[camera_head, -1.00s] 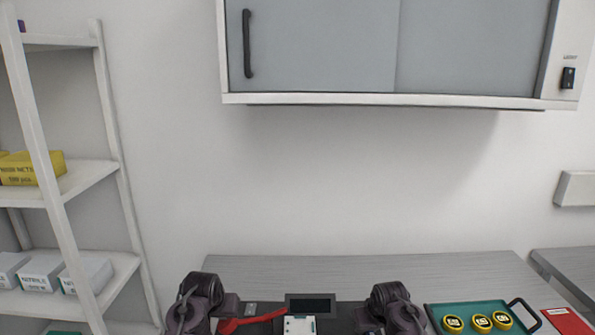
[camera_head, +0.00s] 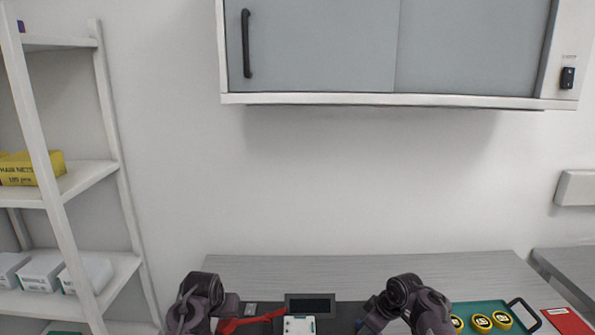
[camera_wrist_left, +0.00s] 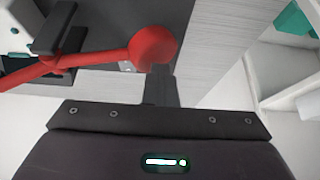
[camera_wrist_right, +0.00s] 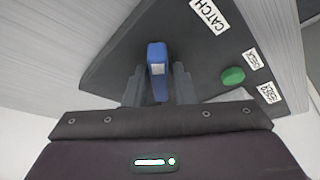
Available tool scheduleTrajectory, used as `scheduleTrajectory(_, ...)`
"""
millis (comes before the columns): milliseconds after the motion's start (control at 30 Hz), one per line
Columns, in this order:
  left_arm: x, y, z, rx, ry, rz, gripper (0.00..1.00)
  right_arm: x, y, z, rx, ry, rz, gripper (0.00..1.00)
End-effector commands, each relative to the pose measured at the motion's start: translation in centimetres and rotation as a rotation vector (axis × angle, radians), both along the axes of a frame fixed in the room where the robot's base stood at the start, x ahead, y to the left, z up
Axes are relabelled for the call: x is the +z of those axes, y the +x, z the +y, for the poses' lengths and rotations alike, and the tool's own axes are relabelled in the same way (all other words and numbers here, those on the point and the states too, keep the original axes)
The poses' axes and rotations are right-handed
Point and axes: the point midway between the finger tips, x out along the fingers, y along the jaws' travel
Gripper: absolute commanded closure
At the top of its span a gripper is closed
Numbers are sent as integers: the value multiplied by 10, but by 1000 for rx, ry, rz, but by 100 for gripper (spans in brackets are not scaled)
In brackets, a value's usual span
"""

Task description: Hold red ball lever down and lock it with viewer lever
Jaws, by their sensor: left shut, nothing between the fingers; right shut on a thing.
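The red ball lever (camera_head: 248,322) shows low in the head view, beside my left arm. In the left wrist view its red ball (camera_wrist_left: 153,46) is at the tip of my left gripper (camera_wrist_left: 161,80), whose fingers are shut with nothing between them. Whether they touch the ball I cannot tell. In the right wrist view my right gripper (camera_wrist_right: 158,88) is shut on a blue lever (camera_wrist_right: 157,56) with a small white patch. The lever stands over a dark base plate (camera_wrist_right: 125,60) carrying a CATCH label (camera_wrist_right: 209,15). In the head view both gripper tips are hidden.
A small dark screen (camera_head: 310,305) stands between my arms, with a white block (camera_head: 299,325) before it. A green button (camera_wrist_right: 232,76) is right of the blue lever. A teal tray (camera_head: 510,327) with yellow-topped round items lies right. The back bench (camera_head: 350,265) is clear.

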Motion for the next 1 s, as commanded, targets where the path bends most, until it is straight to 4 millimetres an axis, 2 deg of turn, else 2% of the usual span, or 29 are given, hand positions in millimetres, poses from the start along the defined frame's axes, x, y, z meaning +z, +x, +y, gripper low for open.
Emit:
scheduleTrajectory(33, -1, 0, -5, -10, -1, 1, 100, -1, 0, 4, 5, 4, 0, 89)
scheduleTrajectory(233, -1, -1, -5, -10, -1, 1, 100, 0, 0, 4, 33, 4, 0, 89)
scheduleTrajectory(600, -1, -1, -5, -9, -2, 2, 100, 1, 1, 4, 367, 5, -1, 89)
scheduleTrajectory(967, -2, -1, -5, -9, -1, 3, 100, -1, -1, 4, 423, 4, -1, 89)
scheduleTrajectory(1000, -2, -1, -5, -9, -1, 3, 100, -1, -1, 4, 423, 4, -1, 75)
